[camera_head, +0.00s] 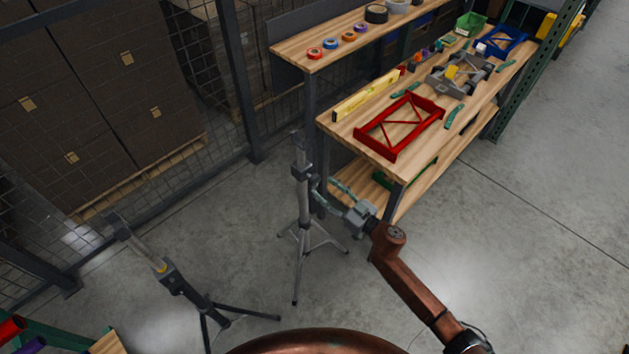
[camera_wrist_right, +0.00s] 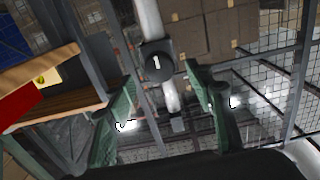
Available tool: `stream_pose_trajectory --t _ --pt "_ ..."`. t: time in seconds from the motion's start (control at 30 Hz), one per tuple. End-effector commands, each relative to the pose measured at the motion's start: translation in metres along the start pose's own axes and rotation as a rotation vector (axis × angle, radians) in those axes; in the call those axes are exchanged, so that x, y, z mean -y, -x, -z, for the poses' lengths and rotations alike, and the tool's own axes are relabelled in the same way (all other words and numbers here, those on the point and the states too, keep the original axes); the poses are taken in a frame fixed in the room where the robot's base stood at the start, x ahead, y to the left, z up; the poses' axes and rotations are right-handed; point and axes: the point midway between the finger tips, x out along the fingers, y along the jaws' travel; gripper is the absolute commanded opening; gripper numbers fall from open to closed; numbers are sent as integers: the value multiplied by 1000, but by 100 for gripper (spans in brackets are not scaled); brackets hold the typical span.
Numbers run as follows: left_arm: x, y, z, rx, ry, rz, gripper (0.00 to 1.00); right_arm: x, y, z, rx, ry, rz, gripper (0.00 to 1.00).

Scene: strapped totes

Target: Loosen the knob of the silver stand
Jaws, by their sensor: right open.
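The silver stand (camera_head: 304,205) is an upright tripod with spread legs, left of the workbench. In the right wrist view, its pale pole (camera_wrist_right: 148,20) runs down the middle and carries a round dark knob (camera_wrist_right: 157,64) with a white mark. My right gripper (camera_head: 326,190) reaches in from the right, close beside the stand's pole. In the right wrist view, its green fingers (camera_wrist_right: 160,84) are open, with the knob and pole showing between them. I cannot tell whether either finger touches the knob. My left gripper is not in view.
A black-legged second stand (camera_head: 177,282) stands at the lower left. A wooden workbench (camera_head: 343,135) with a red frame (camera_head: 400,125) and tools is behind right of my gripper. A mesh fence (camera_head: 200,140) with stacked boxes lies behind. The floor on the right is clear.

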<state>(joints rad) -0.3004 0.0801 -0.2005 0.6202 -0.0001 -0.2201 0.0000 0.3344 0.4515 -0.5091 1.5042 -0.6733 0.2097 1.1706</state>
Motion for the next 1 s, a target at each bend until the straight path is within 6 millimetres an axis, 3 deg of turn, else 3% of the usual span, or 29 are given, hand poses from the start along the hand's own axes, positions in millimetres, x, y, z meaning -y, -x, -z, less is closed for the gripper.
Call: stream_pose_trajectory --t 0.2,0.4,0.73,1.0 --pt "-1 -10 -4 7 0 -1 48 0 -36 -2 0 0 1 48" --pt "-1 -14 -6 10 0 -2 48 0 -54 -2 1 0 -1 48" --pt "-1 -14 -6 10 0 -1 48 0 -56 -1 2 0 -2 48" --pt "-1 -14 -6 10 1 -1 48 -1 -56 -1 2 0 -2 29"
